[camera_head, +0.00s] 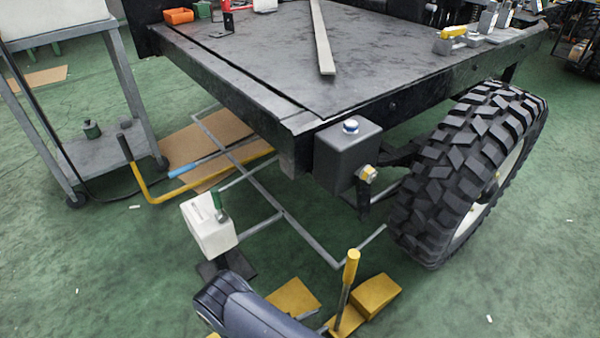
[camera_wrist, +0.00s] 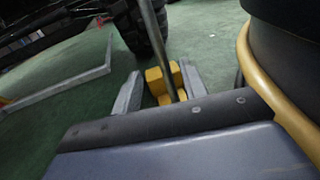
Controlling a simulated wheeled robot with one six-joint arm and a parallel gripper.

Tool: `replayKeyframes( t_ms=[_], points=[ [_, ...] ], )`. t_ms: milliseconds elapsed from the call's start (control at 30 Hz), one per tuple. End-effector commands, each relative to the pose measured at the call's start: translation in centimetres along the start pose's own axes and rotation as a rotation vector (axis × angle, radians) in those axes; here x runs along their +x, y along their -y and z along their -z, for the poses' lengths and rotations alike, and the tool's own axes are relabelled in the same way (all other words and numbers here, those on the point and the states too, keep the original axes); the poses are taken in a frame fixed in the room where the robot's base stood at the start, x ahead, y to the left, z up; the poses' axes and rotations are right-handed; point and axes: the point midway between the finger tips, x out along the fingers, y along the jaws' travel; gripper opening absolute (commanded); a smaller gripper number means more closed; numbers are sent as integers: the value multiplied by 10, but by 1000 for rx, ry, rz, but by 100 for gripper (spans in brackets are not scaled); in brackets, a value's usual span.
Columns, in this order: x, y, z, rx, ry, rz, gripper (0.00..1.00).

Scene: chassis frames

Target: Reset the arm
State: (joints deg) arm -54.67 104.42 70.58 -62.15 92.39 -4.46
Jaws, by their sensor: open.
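My gripper (camera_wrist: 158,70) shows in the wrist view as two grey fingers held apart. No object is clearly clamped between them. Yellow blocks (camera_wrist: 155,80) and a thin metal rod (camera_wrist: 158,45) appear in the gap, but their depth from the fingers is hard to tell. In the head view my dark blue-grey arm (camera_head: 250,312) enters at the bottom edge, left of the yellow blocks (camera_head: 376,294) and a yellow-gripped lever (camera_head: 351,266). The fingers are not clear in that view.
A black chassis (camera_head: 380,85) with a knobby tyre (camera_head: 465,170) stands ahead. A grey floor frame (camera_head: 300,233) lies under the chassis. A cart (camera_head: 105,160) stands left. Green floor is clear at lower left.

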Motion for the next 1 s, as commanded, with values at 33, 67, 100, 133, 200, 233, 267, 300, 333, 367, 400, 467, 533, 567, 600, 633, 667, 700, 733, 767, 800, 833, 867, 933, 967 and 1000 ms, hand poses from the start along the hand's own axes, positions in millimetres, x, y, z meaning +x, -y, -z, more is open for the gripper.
replayKeyframes(
  t_ms=[33, 67, 100, 133, 200, 233, 267, 300, 333, 367, 400, 467, 533, 567, 600, 633, 667, 700, 733, 767, 800, 833, 867, 933, 967, 1000],
  points=[
    [-9, 0, -1, 2, -1, -4, 41],
    [-14, 0, -1, 2, -1, -5, 41],
    [-21, 0, -1, 2, -2, -4, 41],
    [-23, 0, 0, 1, -2, -2, 41],
    [-5, 1, 1, -2, 1, 6, 41],
    [0, 1, 1, -2, 1, 6, 41],
    [5, 1, 2, -2, 1, 6, 41],
    [12, 1, 2, -2, 1, 5, 41],
    [17, 1, 2, -1, 0, 6, 41],
    [22, 0, 2, 0, 0, 6, 41],
    [29, 1, 2, -1, 0, 6, 41],
    [39, 0, 2, -1, 0, 6, 41],
    [51, 1, 2, 0, 0, 6, 41],
    [56, 0, 2, 0, 0, 6, 41],
    [63, 1, 2, -1, 0, 6, 41],
    [68, 1, 2, -1, 0, 6, 41],
    [72, 1, 2, -1, -1, 6, 41],
    [79, 0, 2, 0, -1, 6, 41],
    [83, 1, 2, 0, -1, 6, 41],
    [88, 1, 2, 0, -1, 6, 41],
    [94, 0, 1, 1, -2, 5, 41],
    [98, -1, 0, 1, -2, 6, 41],
    [103, -2, 0, 1, -1, 5, 41],
    [113, -4, 0, 1, -1, 5, 41],
    [117, -5, 0, 1, -1, 5, 41],
    [122, -6, 0, 1, -1, 4, 41]
  ],
)
